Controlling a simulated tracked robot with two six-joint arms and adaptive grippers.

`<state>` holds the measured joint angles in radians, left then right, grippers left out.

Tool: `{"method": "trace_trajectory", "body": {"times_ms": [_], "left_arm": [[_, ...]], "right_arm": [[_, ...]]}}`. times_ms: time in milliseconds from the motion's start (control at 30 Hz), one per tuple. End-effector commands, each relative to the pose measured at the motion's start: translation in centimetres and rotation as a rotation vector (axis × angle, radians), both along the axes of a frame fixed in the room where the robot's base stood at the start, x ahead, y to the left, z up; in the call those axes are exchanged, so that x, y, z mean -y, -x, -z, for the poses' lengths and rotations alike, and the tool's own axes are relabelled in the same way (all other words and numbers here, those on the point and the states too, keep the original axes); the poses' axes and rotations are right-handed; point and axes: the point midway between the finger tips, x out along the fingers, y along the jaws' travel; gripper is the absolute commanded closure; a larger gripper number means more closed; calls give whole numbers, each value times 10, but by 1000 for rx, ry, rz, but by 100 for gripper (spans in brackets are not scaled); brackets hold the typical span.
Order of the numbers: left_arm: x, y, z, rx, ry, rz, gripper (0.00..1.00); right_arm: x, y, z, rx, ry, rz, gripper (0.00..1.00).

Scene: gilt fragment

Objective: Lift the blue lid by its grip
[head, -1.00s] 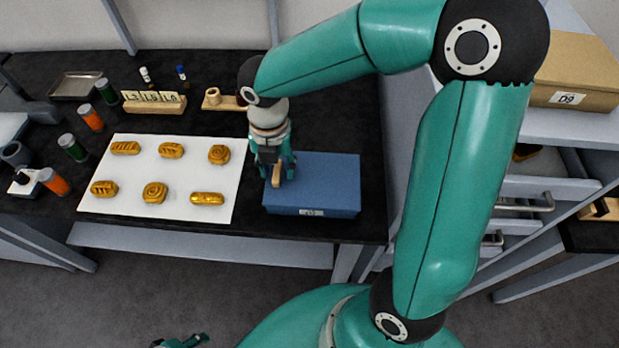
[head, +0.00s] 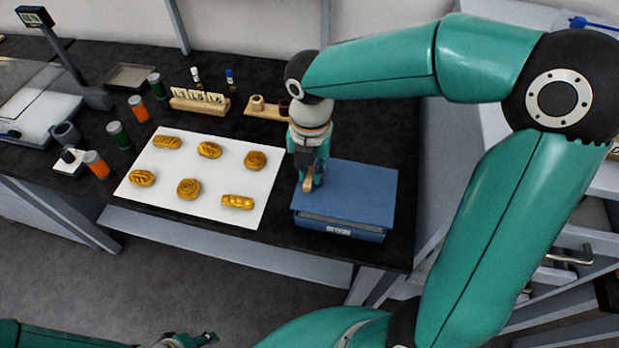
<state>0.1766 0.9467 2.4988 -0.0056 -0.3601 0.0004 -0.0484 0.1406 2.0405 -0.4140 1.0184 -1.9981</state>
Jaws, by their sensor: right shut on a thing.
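The blue lid (head: 365,184) is a flat panel on top of a blue box (head: 345,230) with a small pale label on its front. A dark line shows between lid and box along the front, and the lid looks slightly raised. A small wooden grip (head: 308,186) stands at the lid's left side. My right gripper (head: 307,176) points down from above and is shut on the grip, partly hiding it. My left gripper (head: 192,341) shows only partly at the bottom edge, far from the box, and its jaws are unclear.
A white sheet (head: 222,213) with several gilt pieces (head: 189,188) lies left of the box. Several jars (head: 118,134), a wooden letter rack (head: 199,101) and a wooden stand (head: 266,112) are behind and left. The black table's front edge is close before the box.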

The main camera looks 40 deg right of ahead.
Motion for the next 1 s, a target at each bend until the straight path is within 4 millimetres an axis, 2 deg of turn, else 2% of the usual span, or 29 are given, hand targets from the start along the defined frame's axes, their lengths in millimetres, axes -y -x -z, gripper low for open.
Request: {"method": "trace_trajectory", "body": {"times_ms": [300,500,767,1000], "left_arm": [[0,0,-4,0,0,0,60],[0,0,-8,0,0,0,60],[0,0,-17,0,0,0,60],[0,0,-41,0,0,0,60]], "right_arm": [[-1,-1,-87,8,-1,0,100],[-1,-1,-134,5,0,-2,100],[-1,-1,-170,1,0,-2,100],[-1,0,-197,0,0,-2,100]]}}
